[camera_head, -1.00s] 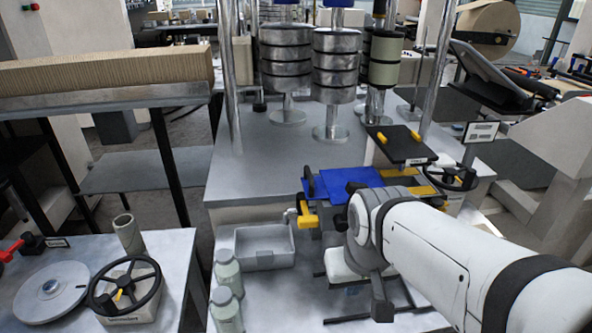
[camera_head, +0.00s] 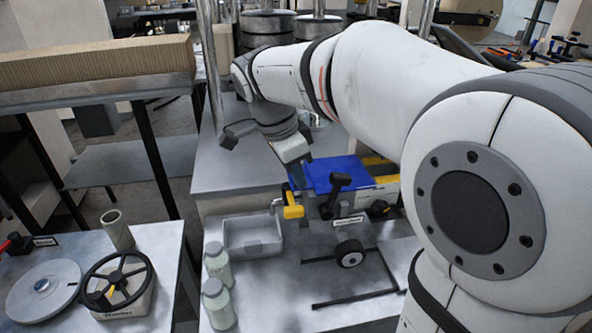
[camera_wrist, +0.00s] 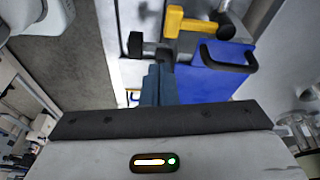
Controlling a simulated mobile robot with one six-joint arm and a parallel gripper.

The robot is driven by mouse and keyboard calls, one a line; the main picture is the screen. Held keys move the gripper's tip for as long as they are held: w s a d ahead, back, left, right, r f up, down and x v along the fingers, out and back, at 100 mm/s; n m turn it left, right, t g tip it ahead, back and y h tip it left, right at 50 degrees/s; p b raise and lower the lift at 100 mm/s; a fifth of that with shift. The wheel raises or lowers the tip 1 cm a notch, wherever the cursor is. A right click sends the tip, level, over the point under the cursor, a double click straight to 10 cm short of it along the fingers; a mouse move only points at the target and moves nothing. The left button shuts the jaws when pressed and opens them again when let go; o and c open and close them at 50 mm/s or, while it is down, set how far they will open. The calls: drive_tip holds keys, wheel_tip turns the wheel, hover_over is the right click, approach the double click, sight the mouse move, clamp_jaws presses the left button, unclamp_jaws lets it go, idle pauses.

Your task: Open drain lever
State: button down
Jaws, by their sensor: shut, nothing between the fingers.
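A yellow lever (camera_head: 291,206) sits on the left side of a blue-topped unit (camera_head: 331,173), beside a small metal spout (camera_head: 277,203) above a grey tray (camera_head: 253,233). The yellow lever also shows at the top of the wrist view (camera_wrist: 190,22). My gripper (camera_head: 298,175) points down just above and behind the lever and the blue top's left edge. In the wrist view its dark fingers (camera_wrist: 158,82) are together and empty, apart from the lever in the picture. I cannot tell whether they touch anything.
Two pale green bottles (camera_head: 217,265) stand left of the tray. A black handwheel (camera_head: 118,281) is on the left table.

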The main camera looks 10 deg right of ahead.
sight(291, 201)
drive_tip(key=shift+w+a+r+m, duration=0.2)
drive_tip(key=shift+w+r+m, duration=0.2)
drive_tip(key=shift+m, duration=0.2)
drive_tip(key=shift+w+a+r+m, duration=0.25)
drive_tip(key=shift+w+m, duration=0.2)
drive_tip(key=shift+m, duration=0.15)
drive_tip(key=x, duration=1)
drive_tip(key=shift+d+p, duration=0.25)
drive_tip(key=shift+p, duration=0.05)
drive_tip(key=shift+s, duration=0.15)
